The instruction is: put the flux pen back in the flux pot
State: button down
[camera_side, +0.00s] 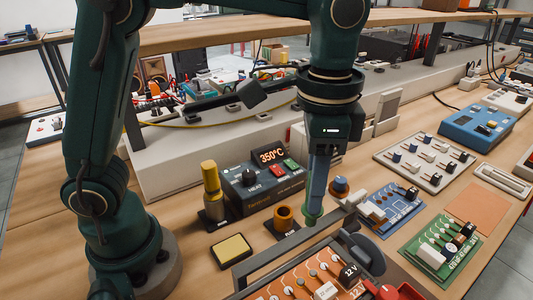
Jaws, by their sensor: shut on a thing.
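The flux pot (284,217) is a small brown-orange cup on a dark base with a partly hidden label, standing on the wooden bench in front of the soldering station. My gripper (319,172) points down just right of the pot and is shut on the flux pen. Only a greenish lower part of the flux pen (312,211) shows clearly, below the fingers. In the picture the pen's lower end is beside the pot, to its right, not in it. Its exact height and depth from the pot cannot be told. The fingers hide its upper part.
A soldering station (262,180) reading 350°C stands behind the pot. A yellow-handled tool (211,180) stands upright to the left. A yellow sponge (231,250) lies in front. A blue circuit board (392,208) and an orange-red board (308,279) lie close by.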

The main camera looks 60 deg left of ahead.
jog(key=shift+w+a+f+n, duration=0.4)
jog(key=shift+a+f+n, duration=0.05)
jog(key=shift+a+f, duration=1.1)
jog(key=shift+w+a+f+n, duration=0.4)
jog(key=shift+a+f+n, duration=0.1)
jog(key=shift+a+f, duration=1.1)
jog(key=shift+w+a+f+n, duration=0.4)
jog(key=shift+a+f+n, duration=0.05)
jog(key=shift+a+f, duration=1.1)
jog(key=shift+c, duration=0.2)
grip_release()
notch_tip(320, 180, up, 7)
